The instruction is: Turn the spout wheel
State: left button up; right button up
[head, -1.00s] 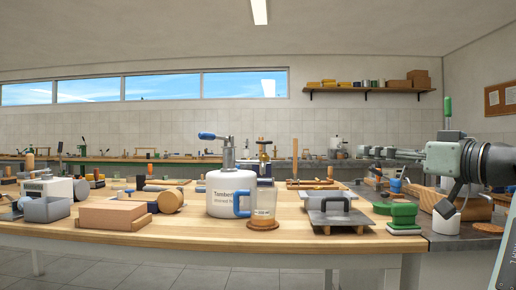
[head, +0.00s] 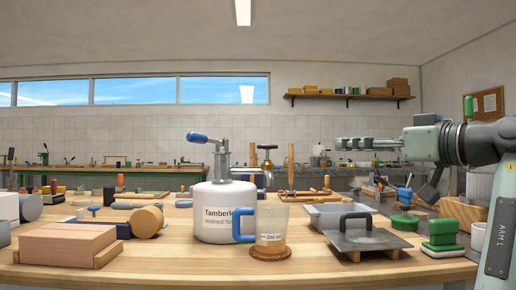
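A white honey jar (head: 224,226) labelled "Tamberl…" stands upright on the wooden bench. A grey metal fitting (head: 222,163) on its lid carries a lever with a blue grip (head: 197,137) pointing left. A clear measuring cup (head: 271,222) with a blue handle stands on a round cork coaster (head: 270,252), in front of the jar's right side. My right gripper (head: 340,144) is raised right of the jar, apart from it; its opening is unclear side-on. My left gripper is out of view.
A pinkish block (head: 68,247) and a wooden mallet (head: 147,222) lie left. Bare bench (head: 190,270) shows in front of the jar.

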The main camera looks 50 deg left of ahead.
aim_at(267, 147)
jog(key=i+j, duration=0.1)
jog(key=j, duration=1.15)
jog(key=i, duration=0.05)
